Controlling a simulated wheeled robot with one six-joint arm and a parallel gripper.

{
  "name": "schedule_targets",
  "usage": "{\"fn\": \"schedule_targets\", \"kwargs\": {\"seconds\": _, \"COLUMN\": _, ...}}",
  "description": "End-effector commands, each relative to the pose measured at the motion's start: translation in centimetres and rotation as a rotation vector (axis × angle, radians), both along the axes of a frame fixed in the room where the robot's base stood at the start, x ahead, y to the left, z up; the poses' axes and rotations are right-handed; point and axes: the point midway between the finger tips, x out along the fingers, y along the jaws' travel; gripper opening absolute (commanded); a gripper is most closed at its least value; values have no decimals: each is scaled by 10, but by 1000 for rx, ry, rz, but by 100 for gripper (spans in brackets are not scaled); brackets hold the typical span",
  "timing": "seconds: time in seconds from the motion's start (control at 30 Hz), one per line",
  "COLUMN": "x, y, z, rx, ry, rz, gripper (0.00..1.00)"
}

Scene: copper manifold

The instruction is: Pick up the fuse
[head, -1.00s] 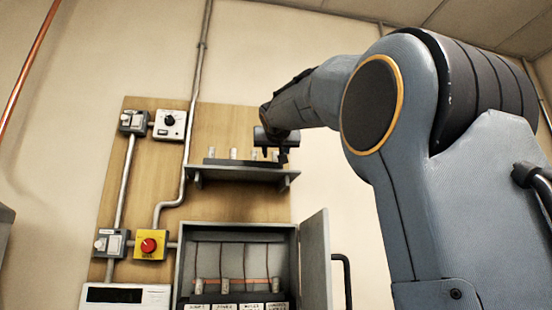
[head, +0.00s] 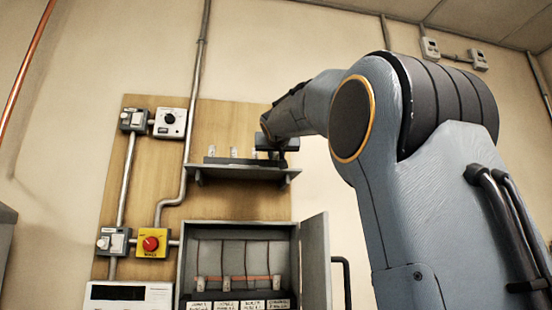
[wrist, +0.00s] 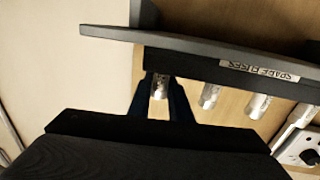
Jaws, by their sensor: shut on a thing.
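A silvery fuse (wrist: 160,86) stands between the two dark fingers of my gripper (wrist: 160,100) in the wrist view, and the fingers are shut on it. The fuse is at the rack under the "spare fuses" label (wrist: 259,71), which reads upside down here. I cannot tell whether the fuse is clear of its holder. In the head view my gripper (head: 281,158) is at the right end of the shelf (head: 240,173), and its held fuse is hidden there.
Other spare fuses stand beside it, one near (wrist: 209,96) and one farther off (wrist: 257,105). Below the shelf is an open grey fuse box (head: 240,226) with its door (head: 315,262) swung right. A red-knobbed yellow switch (head: 151,243) is at left.

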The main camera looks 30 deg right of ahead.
Motion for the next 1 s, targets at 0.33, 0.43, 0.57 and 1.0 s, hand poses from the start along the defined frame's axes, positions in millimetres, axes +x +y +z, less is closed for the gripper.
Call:
{"fn": "schedule_targets", "kwargs": {"seconds": 0.33, "x": 0, "y": 0, "z": 21, "rx": 1, "ry": -4, "rz": -1, "gripper": 0}}
{"fn": "schedule_targets", "kwargs": {"seconds": 0.43, "x": 0, "y": 0, "z": 34, "rx": 0, "ry": -3, "rz": -1, "gripper": 0}}
{"fn": "schedule_targets", "kwargs": {"seconds": 0.57, "x": 0, "y": 0, "z": 55, "rx": 0, "ry": -2, "rz": 0, "gripper": 0}}
{"fn": "schedule_targets", "kwargs": {"seconds": 1.0, "x": 0, "y": 0, "z": 99, "rx": 0, "ry": -1, "rz": 0, "gripper": 0}}
